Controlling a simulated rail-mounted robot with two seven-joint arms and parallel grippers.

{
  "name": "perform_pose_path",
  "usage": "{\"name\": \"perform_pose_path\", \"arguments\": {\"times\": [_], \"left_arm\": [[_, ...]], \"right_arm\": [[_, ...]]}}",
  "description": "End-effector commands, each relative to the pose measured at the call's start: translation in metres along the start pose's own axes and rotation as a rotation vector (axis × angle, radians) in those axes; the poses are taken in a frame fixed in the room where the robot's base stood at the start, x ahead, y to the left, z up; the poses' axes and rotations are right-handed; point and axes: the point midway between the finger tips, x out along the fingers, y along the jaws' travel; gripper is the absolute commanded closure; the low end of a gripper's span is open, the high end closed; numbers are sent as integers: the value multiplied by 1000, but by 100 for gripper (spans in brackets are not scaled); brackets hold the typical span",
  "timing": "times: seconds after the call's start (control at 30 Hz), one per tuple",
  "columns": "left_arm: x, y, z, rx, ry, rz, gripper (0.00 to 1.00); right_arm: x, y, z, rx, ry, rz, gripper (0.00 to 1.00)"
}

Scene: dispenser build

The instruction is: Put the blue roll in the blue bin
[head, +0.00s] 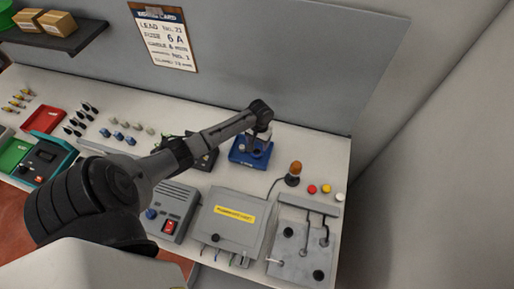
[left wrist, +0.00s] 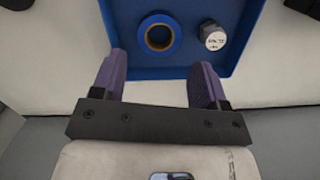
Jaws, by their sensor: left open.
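The blue bin (head: 248,161) stands at the back right of the bench in the head view, and its blue floor and wall fill the top of the left wrist view (left wrist: 190,62). The blue roll (left wrist: 159,35), a blue ring with a tan core, lies inside the bin, left of a small grey piece with a white labelled face (left wrist: 214,37). My left gripper (left wrist: 160,68) is open, its two purple fingers apart and nothing between them. In the head view the left hand (head: 259,120) is over the bin and hides part of it. My right gripper is not in view.
A grey box with a yellow label (head: 235,214) and a grey panel with knobs (head: 297,250) stand in front of the bin. An orange lamp (head: 294,171) is to its right. A red tray (head: 44,120) and small parts lie at left. A shelf (head: 60,39) hangs at upper left.

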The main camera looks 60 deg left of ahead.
Motion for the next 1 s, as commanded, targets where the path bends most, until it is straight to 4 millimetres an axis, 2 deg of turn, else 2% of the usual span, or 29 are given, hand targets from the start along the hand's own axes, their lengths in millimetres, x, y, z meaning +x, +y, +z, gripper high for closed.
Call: {"name": "perform_pose_path", "arguments": {"times": [0.1, 0.3, 0.43, 0.53, 0.57, 0.67, 0.77, 0.8, 0.9, 1.0], "left_arm": [[-22, 0, 0, 1, 2, 1, 33], [-46, 0, 0, 1, 1, 1, 33], [-52, 2, 3, 11, 0, -1, 33], [-39, 16, 23, 78, 11, -14, 33], [-32, 23, 33, 115, 17, -18, 33], [-6, 51, 83, 269, 56, -30, 33], [11, 79, 145, 431, 117, -23, 33], [14, 88, 169, 487, 144, -16, 33], [9, 106, 224, 598, 217, 6, 33], [-6, 115, 268, 667, 287, 25, 33]], "right_arm": [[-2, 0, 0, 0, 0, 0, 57], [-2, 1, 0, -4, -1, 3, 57], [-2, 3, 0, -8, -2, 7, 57], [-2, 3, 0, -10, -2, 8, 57], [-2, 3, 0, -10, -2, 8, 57], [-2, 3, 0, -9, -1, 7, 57], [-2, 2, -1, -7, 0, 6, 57], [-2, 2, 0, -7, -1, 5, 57], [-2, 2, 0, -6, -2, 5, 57], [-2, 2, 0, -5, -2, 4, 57]]}}
